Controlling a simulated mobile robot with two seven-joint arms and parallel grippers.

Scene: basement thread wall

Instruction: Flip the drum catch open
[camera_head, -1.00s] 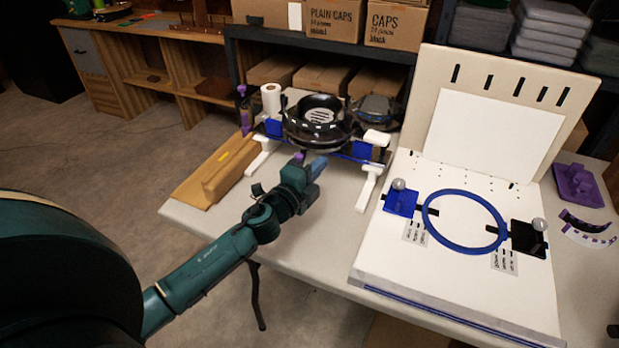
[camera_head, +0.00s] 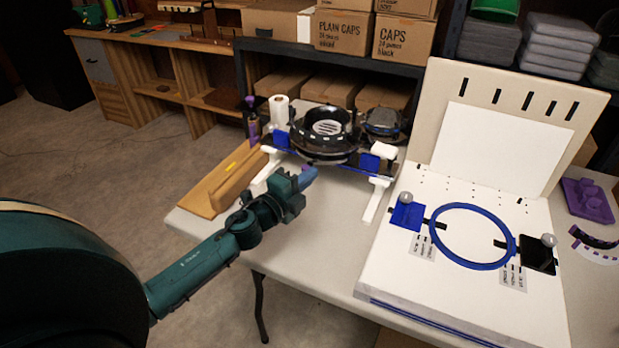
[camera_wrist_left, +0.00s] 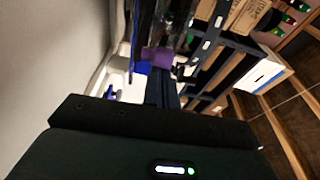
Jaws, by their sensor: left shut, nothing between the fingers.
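The black drum (camera_head: 325,148) sits in a stand with blue blocks and white feet on the table. A small purple tab, which looks like the drum catch (camera_head: 305,168), shows low in front of the drum. In the left wrist view the purple piece (camera_wrist_left: 157,59) is just beyond the fingertips. My left gripper (camera_head: 308,176) is shut and empty, its blue tips right at the purple tab. I cannot tell whether they touch it, or whether the catch is open. My right gripper is out of view.
A white board (camera_head: 470,292) with a blue hoop (camera_head: 432,233) fills the table's right side. A wooden block (camera_head: 224,180) lies left of the stand, near a purple-topped post (camera_head: 252,120). Shelves with boxes (camera_head: 343,30) stand behind. The table is clear between stand and board.

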